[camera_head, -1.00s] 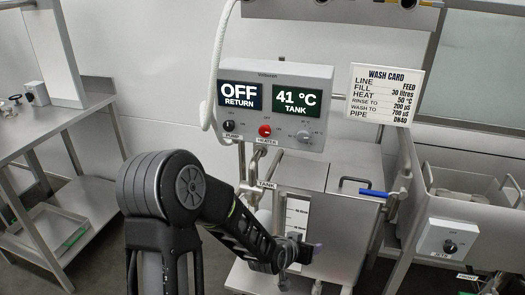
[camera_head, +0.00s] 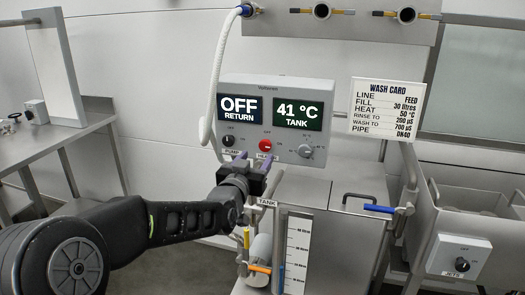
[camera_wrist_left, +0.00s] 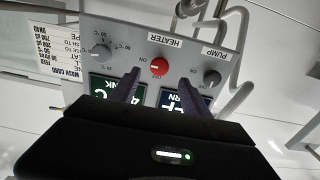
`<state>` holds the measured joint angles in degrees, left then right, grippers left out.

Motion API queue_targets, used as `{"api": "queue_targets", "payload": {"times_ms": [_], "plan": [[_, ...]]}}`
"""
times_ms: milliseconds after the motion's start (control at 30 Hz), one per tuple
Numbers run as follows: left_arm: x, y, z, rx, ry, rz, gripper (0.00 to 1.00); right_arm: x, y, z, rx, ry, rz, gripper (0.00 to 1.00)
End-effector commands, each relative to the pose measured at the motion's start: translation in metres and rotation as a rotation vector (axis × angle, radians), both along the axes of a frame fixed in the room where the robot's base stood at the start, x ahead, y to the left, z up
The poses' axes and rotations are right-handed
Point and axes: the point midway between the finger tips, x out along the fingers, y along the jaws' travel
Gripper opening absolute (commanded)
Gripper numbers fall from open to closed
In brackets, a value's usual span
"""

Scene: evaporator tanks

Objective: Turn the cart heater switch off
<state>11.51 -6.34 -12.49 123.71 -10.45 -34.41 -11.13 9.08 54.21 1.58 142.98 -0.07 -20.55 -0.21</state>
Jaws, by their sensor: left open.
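The red heater switch (camera_head: 265,145) is a round knob on the grey control box (camera_head: 318,157), above the HEATER label. In the left wrist view the red knob (camera_wrist_left: 159,67) shows upside down, with a pale mark on its face; which setting it points to is too small to tell. My left gripper (camera_head: 253,161) is open and empty, just below and in front of the knob. In the left wrist view its two purple fingers (camera_wrist_left: 159,82) stand either side of the knob's line, apart from it. My right gripper is not in view.
The pump knob (camera_head: 228,140) and the temperature dial (camera_head: 305,151) flank the red knob closely. Displays read OFF RETURN and 41 °C TANK. A white hose (camera_head: 211,95) hangs by the box's left edge. A tank with a blue-handled valve (camera_head: 379,209) stands below right.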

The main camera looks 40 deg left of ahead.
Motion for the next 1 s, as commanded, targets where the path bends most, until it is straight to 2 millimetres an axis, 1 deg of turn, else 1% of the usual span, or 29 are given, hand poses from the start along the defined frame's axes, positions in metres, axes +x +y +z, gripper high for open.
{"api": "queue_targets", "payload": {"times_ms": [200,300,400,533,767,1000], "plan": [[0.033,0.011,0.000,0.000,0.002,-0.001,0.55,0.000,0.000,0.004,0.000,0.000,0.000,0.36],[0.046,0.015,-0.001,-0.001,0.003,-0.001,0.55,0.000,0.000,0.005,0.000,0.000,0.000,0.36],[0.056,0.019,-0.001,-0.001,0.002,-0.001,0.55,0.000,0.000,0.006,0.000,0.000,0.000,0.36],[0.061,0.021,-0.001,-0.001,0.002,-0.001,0.55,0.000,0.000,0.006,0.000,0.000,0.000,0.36],[0.060,0.021,-0.001,-0.001,0.001,-0.001,0.54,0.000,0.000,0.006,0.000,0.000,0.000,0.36],[0.060,0.021,-0.001,-0.001,0.001,-0.001,0.34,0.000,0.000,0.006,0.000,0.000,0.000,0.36]]}}
